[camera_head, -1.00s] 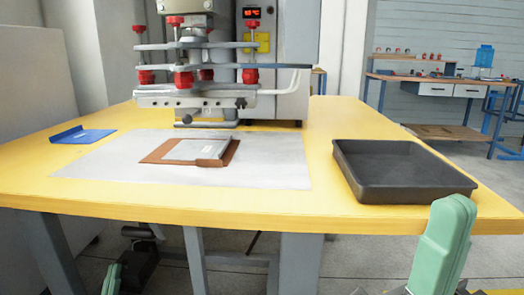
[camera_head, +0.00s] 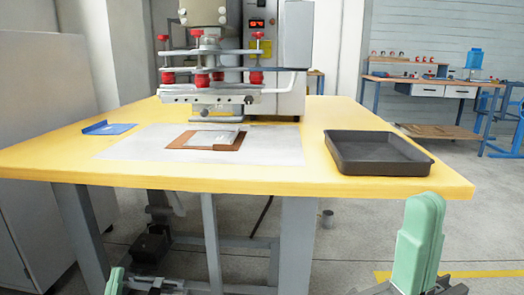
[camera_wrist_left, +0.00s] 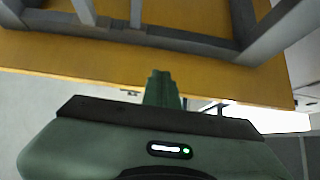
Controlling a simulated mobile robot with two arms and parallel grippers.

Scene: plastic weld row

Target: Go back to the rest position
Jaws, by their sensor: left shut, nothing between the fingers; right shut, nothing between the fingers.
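My left gripper (camera_head: 115,281) shows only its green tip area at the bottom left of the head view, in front of and below the yellow table (camera_head: 250,178). In the left wrist view my left gripper (camera_wrist_left: 161,90) is shut and empty. My right gripper (camera_head: 421,232) is green, upright and shut at the lower right of the head view, apart from the table edge and holding nothing. Both grippers are on the near side of the table. Most of my left arm is hidden.
A welding press (camera_head: 211,98) stands behind a brown board (camera_head: 178,142) on a pale mat (camera_head: 125,150). A blue piece (camera_head: 108,128) lies left and a black tray (camera_head: 380,168) right. A workbench (camera_head: 420,88) stands behind. The floor at right looks clear.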

